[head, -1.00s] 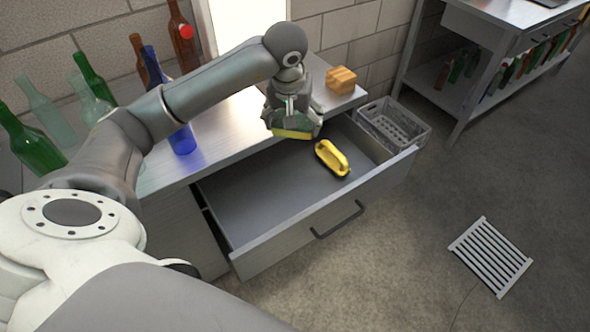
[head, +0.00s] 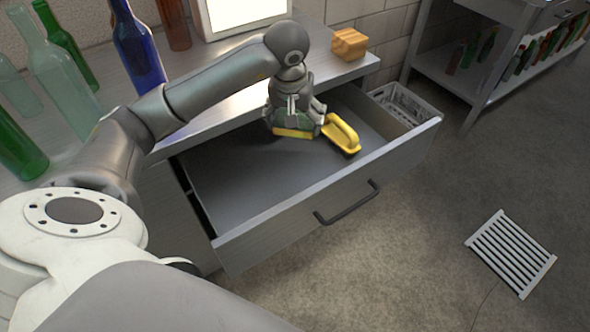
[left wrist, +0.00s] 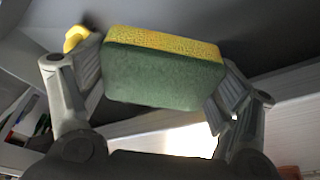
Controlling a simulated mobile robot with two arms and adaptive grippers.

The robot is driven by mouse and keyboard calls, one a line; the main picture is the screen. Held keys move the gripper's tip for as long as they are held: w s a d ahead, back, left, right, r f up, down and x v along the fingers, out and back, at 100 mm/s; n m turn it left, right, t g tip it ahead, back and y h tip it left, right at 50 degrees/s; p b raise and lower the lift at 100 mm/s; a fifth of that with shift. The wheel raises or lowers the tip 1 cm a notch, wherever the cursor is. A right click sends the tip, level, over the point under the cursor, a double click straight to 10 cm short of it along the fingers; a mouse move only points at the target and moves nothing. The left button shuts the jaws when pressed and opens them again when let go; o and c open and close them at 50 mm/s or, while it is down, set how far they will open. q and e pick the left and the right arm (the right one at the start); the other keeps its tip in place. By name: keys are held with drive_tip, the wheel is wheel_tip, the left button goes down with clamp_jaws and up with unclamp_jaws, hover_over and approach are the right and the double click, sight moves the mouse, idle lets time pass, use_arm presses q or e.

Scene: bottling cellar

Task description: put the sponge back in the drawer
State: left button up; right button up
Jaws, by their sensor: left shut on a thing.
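The sponge (left wrist: 165,75), yellow on one face and green on the other, is held between the two fingers of my left gripper (left wrist: 160,85) in the left wrist view. In the head view my left gripper (head: 294,122) is over the open drawer (head: 250,190), with the sponge (head: 293,132) under its fingers. I cannot tell whether the sponge touches the drawer floor. A yellow brush-like thing with a handle (head: 342,135) lies in the drawer just right of the sponge. My right gripper is not in view.
The drawer's front panel with its dark handle (head: 347,203) faces the floor. Several glass bottles, one of them blue (head: 138,42), stand on the counter at left. A wooden block (head: 349,44) sits at the counter's right end. A grey crate (head: 404,104) is behind the drawer.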

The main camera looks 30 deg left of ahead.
use_arm(q)
drive_tip(key=b, duration=0.3)
hover_over(295, 167)
wheel_tip(295, 167, down, 4)
drive_tip(key=f, duration=0.4)
drive_tip(key=f+b, duration=0.1)
drive_tip(key=f, duration=0.2)
drive_tip(key=s+f+b, duration=0.1)
drive_tip(key=f, duration=0.3)
drive_tip(key=shift+d, duration=0.25)
drive_tip(key=shift+w, duration=0.1)
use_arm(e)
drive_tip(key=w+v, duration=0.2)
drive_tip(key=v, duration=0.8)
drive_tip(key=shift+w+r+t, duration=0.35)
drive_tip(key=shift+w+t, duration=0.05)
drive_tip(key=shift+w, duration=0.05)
use_arm(q)
drive_tip(key=o, duration=0.6)
drive_tip(key=shift+o, duration=1.4)
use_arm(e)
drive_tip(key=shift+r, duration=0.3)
